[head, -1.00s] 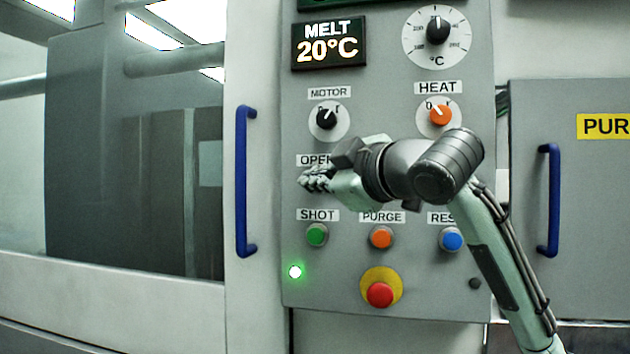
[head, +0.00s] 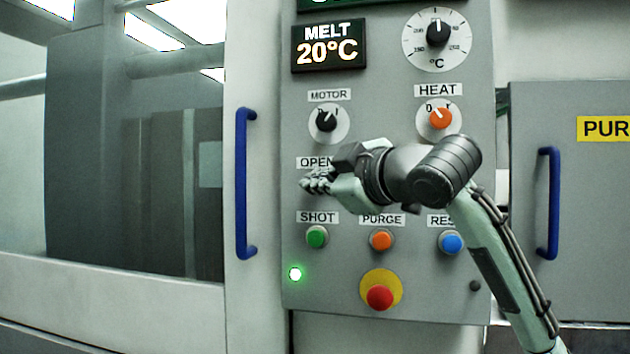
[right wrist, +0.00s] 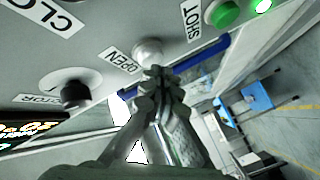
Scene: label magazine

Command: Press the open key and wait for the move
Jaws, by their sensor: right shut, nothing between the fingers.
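The OPEN label (head: 315,162) shows on the grey control panel in the head view, and my right gripper hides the key below it. In the right wrist view the open key (right wrist: 148,50) is a pale round button beside its OPEN label (right wrist: 123,61). My right gripper (head: 308,183) is shut and empty, its fingertips at the key; in the right wrist view the fingertips (right wrist: 155,72) overlap the key's lower edge. I cannot tell whether the key is pushed in. My left gripper is not in view.
Green SHOT (head: 317,236), orange PURGE (head: 381,239) and blue (head: 451,241) buttons sit below, above a red stop button (head: 379,297). A green lamp (head: 295,274) is lit. The display (head: 328,45) reads MELT 20°C. A blue door handle (head: 242,183) stands left of the panel.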

